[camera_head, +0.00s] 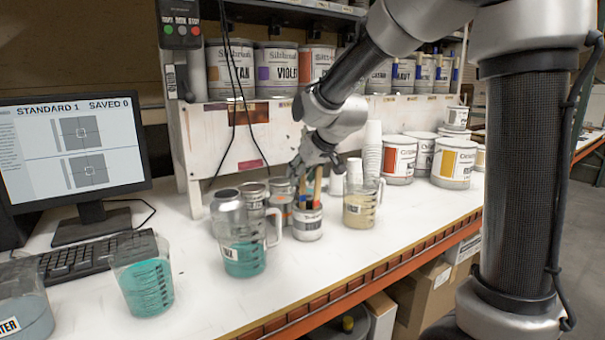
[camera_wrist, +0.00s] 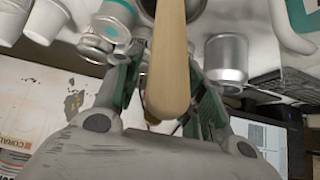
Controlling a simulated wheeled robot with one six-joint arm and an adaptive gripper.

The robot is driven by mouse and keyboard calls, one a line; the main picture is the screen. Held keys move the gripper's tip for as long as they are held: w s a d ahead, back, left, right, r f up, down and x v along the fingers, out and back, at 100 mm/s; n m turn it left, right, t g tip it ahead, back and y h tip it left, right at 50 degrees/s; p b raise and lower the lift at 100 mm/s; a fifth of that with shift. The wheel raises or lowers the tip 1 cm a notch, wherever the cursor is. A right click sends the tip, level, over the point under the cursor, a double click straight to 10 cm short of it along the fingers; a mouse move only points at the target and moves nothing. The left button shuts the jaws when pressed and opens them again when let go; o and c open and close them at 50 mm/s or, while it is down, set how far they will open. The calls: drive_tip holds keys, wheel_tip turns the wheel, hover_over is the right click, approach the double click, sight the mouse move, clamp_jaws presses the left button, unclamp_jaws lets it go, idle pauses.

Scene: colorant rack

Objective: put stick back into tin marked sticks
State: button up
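My gripper (camera_head: 318,160) is above the bench, pointing down over a small labelled tin (camera_head: 308,226) whose label is too small to read. A light wooden stick (camera_head: 317,188) runs down from my gripper to the tin's mouth; whether its lower end is inside I cannot tell. Another stick with a blue part stands in the tin. In the wrist view the held stick (camera_wrist: 168,70) runs between the two fingers of my gripper (camera_wrist: 168,95), which look closed on its sides. Its near end is close to the camera, and its far end leads toward a dark round opening.
A handled jug with teal liquid (camera_head: 243,255) stands left of the tin, and a jug with cream liquid (camera_head: 360,208) right. Metal cans (camera_head: 253,192) and stacked white cups (camera_head: 373,150) are close behind. The shelf (camera_head: 232,135) rises at the back.

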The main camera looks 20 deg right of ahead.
drive_tip(key=v, duration=1.2)
drive_tip(key=s+d+f+m+g+h, duration=0.1)
drive_tip(key=s+d, duration=0.3)
drive_tip(key=s, duration=0.4)
drive_tip(key=s+d+f+m+g, duration=0.1)
drive_tip(key=s+d+f, duration=0.3)
drive_tip(key=s, duration=0.5)
drive_tip(key=s+d+f+m+g+h, duration=0.1)
drive_tip(key=s+d+f, duration=0.2)
drive_tip(key=s, duration=0.6)
drive_tip(key=shift+s+d+m+g+h, duration=0.2)
drive_tip(key=shift+d+m+g+h, duration=0.15)
drive_tip(key=shift+d, duration=0.35)
drive_tip(key=shift+f, duration=0.1)
